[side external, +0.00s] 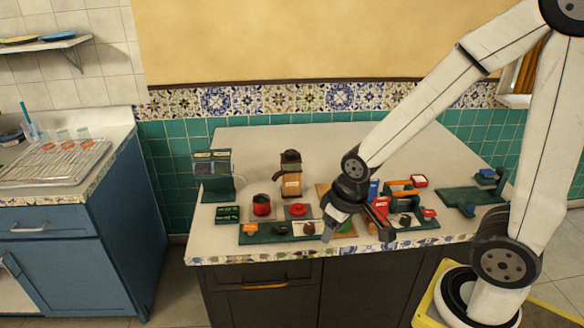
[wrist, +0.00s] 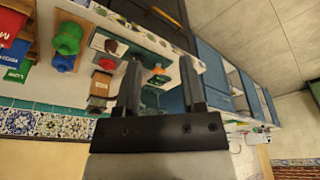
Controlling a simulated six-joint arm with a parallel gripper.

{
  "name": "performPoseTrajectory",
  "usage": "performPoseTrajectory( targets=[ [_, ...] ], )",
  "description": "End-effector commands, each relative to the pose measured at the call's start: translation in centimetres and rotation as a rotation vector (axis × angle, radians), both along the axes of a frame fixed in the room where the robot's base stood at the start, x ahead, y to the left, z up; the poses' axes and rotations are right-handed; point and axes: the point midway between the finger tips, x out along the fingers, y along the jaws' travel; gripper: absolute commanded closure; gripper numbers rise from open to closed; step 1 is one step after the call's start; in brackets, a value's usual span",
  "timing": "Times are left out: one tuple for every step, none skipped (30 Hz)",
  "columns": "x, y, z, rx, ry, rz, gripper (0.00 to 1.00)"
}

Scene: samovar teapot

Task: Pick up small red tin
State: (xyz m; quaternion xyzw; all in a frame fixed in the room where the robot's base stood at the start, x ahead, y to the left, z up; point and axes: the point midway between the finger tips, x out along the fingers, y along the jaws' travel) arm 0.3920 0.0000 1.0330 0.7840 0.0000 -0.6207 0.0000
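Several small red items stand on the counter, and I cannot tell for sure which is the small red tin. In the side view a small red item (side external: 429,212) lies at the right end of the dark green mat. A red-topped box (side external: 419,181) sits behind it, and an upright red packet (side external: 382,205) stands beside my gripper. My gripper (side external: 355,234) is over the counter's front middle, fingers pointing down. In the wrist view my gripper (wrist: 160,66) has its fingers apart with nothing held between them.
A red pot (side external: 262,206) and a red round item (side external: 298,210) are left of my gripper. A brown grinder (side external: 291,175) and a green machine (side external: 214,175) stand behind. A green stand (side external: 472,197) is at the right. The counter's back (side external: 300,140) is clear.

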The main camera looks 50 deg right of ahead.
Motion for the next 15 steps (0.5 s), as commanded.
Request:
performPoseTrajectory(
  targets=[
    [0.00, 0.00, 0.00, 0.000, 0.000, 0.000, 0.30],
    [0.00, 0.00, 0.00, 0.000, 0.000, 0.000, 0.21],
    [0.00, 0.00, 0.00, 0.000, 0.000, 0.000, 0.08],
    [0.00, 0.00, 0.00, 0.000, 0.000, 0.000, 0.00],
    [0.00, 0.00, 0.00, 0.000, 0.000, 0.000, 0.00],
    [0.00, 0.00, 0.00, 0.000, 0.000, 0.000, 0.00],
    [0.00, 0.00, 0.00, 0.000, 0.000, 0.000, 0.00],
    [0.00, 0.00, 0.00, 0.000, 0.000, 0.000, 0.00],
    [0.00, 0.00, 0.00, 0.000, 0.000, 0.000, 0.00],
    [0.01, 0.00, 0.00, 0.000, 0.000, 0.000, 0.00],
    [0.03, 0.00, 0.01, 0.000, 0.000, 0.000, 0.00],
    [0.11, -0.01, 0.02, 0.000, 0.000, -0.001, 0.00],
    [0.21, -0.02, 0.03, 0.000, 0.000, -0.002, 0.00],
    [0.35, -0.04, 0.05, 0.001, 0.000, -0.003, 0.00],
    [0.60, -0.08, 0.08, 0.000, 0.000, -0.005, 0.00]
  ],
)
